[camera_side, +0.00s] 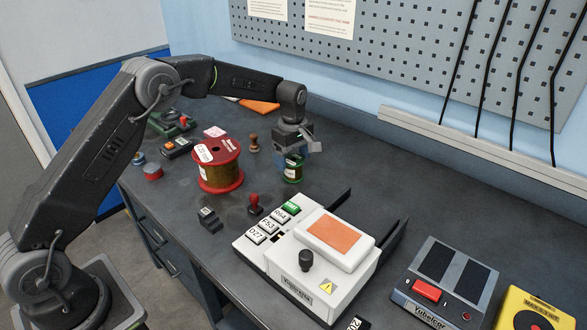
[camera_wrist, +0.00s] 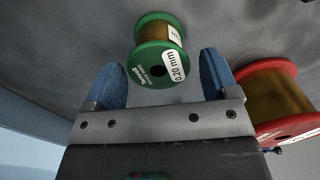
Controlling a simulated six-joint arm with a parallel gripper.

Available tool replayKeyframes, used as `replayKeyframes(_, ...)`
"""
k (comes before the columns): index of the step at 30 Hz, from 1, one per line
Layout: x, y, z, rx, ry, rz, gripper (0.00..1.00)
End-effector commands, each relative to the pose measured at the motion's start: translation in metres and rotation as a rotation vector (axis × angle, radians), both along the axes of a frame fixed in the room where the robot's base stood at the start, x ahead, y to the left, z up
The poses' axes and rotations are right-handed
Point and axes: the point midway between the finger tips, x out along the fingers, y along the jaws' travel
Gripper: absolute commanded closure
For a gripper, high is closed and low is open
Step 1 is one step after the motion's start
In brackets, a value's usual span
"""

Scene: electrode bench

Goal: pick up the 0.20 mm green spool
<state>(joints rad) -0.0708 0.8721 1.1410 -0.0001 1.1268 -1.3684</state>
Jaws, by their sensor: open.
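The 0.20 mm green spool (camera_wrist: 158,62) lies ahead of my jaws in the wrist view, with its green flanges, brown winding and a white "0.20 mm" label showing. In the side view the same green spool (camera_side: 293,168) stands upright on the bench just under my gripper (camera_side: 298,150). My gripper is open and empty. In the wrist view its two blue fingers (camera_wrist: 162,80) are spread on either side of the spool's near end. I cannot tell whether either finger touches it.
A larger red spool (camera_side: 218,165) stands left of the green one, close to my right finger in the wrist view. A brown-handled stamp (camera_side: 253,142) stands between them. A white machine (camera_side: 318,255) sits in front. Bench around the green spool is mostly clear.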

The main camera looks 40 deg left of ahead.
Motion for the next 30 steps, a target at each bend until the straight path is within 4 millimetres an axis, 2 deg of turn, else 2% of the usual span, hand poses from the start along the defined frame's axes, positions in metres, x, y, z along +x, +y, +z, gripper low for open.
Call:
replayKeyframes(3, 0.001, -0.002, -0.021, 0.000, 0.005, -0.001, 0.20)
replayKeyframes(7, 0.001, -0.002, -0.036, -0.001, 0.003, -0.001, 0.20)
replayKeyframes(17, 0.001, -0.002, -0.042, 0.000, 0.002, 0.000, 0.21)
replayKeyframes(30, 0.001, -0.002, -0.041, 0.000, 0.001, 0.000, 0.63)
